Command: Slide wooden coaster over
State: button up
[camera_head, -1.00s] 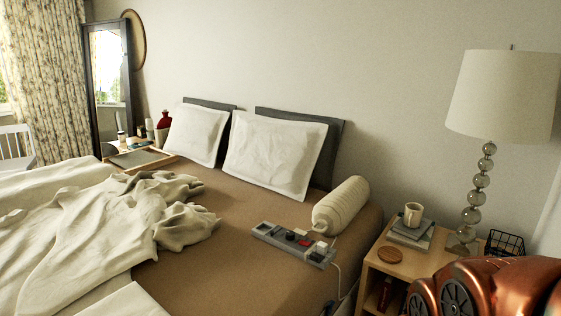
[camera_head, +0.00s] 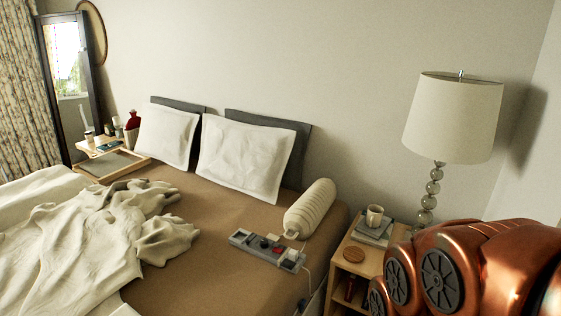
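The round wooden coaster (camera_head: 354,255) lies flat on the light wood nightstand (camera_head: 340,262), near its front left part. It is in front of the stacked books (camera_head: 373,232) and apart from them. My copper-coloured arm fills the lower right and hides the right part of the nightstand. My gripper's fingers do not show.
A table lamp (camera_head: 453,120) with a glass-ball stem stands behind the books. The bed to the left holds a power strip (camera_head: 268,250), a white bolster (camera_head: 310,208) and pillows (camera_head: 245,158). A red object (camera_head: 350,290) sits on the nightstand's lower shelf.

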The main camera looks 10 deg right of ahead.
aim_at(352, 254)
jog(key=z, duration=1)
jog(key=i, duration=1.2)
jog(key=u, duration=2.2)
